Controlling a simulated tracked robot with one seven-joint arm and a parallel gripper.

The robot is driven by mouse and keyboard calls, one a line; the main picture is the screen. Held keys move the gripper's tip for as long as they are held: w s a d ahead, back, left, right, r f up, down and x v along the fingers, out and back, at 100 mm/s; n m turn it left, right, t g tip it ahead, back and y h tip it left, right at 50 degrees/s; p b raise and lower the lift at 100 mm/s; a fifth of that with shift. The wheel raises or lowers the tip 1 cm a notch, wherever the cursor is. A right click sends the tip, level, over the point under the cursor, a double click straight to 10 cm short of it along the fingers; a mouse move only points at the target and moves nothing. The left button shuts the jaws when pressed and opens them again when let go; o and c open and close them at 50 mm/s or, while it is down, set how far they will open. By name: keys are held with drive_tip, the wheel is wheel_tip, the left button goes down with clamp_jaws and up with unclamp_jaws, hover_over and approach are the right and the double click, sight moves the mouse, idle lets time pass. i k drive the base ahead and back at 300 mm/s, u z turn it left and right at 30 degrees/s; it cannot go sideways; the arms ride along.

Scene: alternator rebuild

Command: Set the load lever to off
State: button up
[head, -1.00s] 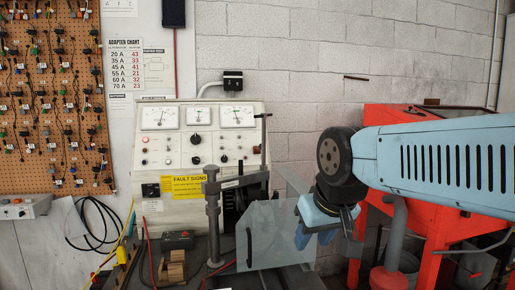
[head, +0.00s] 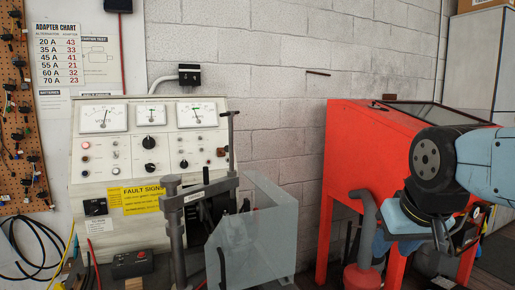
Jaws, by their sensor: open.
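The test bench panel (head: 115,170) stands on the left, with meters, knobs and a yellow fault label. A tall dark lever (head: 231,145) stands at its right edge, upright, with a short crosswise top; it looks like the load lever. A small brown knob (head: 221,152) sits beside it on the panel. I cannot read any off mark or tell the lever's setting. My gripper (head: 410,228) is open, well right of the lever and apart from it, in front of the red cabinet. Its fingertips are partly hidden.
A clear guard (head: 252,245) and a grey clamp post (head: 176,225) stand in front of the panel's lower right. The red cabinet (head: 345,150) with a grey pipe (head: 368,205) is on the right. Open air lies before the block wall between lever and cabinet.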

sight(226, 149)
drive_tip(key=z, duration=0.05)
drive_tip(key=k, duration=1.25)
drive_tip(key=u, duration=0.85)
drive_tip(key=i, duration=1.5)
